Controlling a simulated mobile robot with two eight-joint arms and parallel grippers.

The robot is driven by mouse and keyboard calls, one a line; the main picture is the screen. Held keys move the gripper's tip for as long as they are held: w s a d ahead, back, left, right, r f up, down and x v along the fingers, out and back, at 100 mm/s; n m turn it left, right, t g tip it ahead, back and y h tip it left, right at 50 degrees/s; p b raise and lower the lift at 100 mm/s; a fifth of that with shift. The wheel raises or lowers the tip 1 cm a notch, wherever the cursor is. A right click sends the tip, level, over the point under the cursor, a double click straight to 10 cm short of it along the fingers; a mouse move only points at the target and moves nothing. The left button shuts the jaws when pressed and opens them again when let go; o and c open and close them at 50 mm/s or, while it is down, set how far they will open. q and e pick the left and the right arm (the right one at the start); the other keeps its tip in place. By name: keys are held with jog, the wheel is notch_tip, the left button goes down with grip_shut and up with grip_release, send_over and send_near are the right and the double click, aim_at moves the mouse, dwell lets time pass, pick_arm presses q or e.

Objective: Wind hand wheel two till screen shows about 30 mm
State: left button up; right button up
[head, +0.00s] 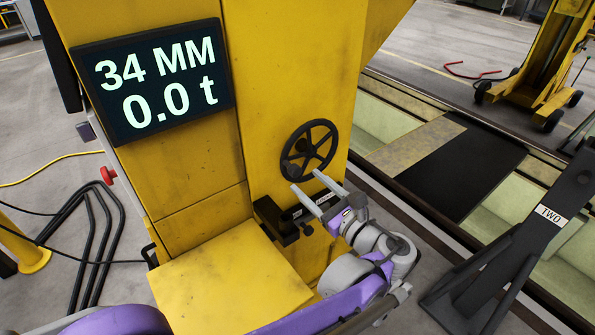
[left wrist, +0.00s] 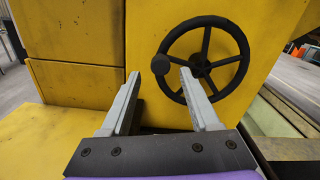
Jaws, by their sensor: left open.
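The screen (head: 155,80) on the yellow lifting column reads 34 MM and 0.0 t. The black spoked hand wheel (head: 309,150) is on the column's face, and it also shows in the left wrist view (left wrist: 240,48). My left gripper (head: 305,179) is open just in front of the wheel's lower part. In the left wrist view a dark round knob (left wrist: 160,65) at the wheel's left side appears between the open fingertips (left wrist: 159,73). The fingers are not closed on it, and the depth between them and the knob is hard to judge. My right gripper is not in view.
A black bracket (head: 280,222) sticks out below the wheel. A yellow box top (head: 230,285) lies to its left. A dark stand labelled TWO (head: 549,215) is at the right. A red button (head: 107,175) is on the column's left side.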

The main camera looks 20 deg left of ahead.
aim_at(298, 173)
pick_arm(q)
jog(key=x, duration=0.5)
jog(key=shift+w+a, duration=0.25)
jog(key=shift+a, duration=0.1)
grip_shut()
dwell(1.1)
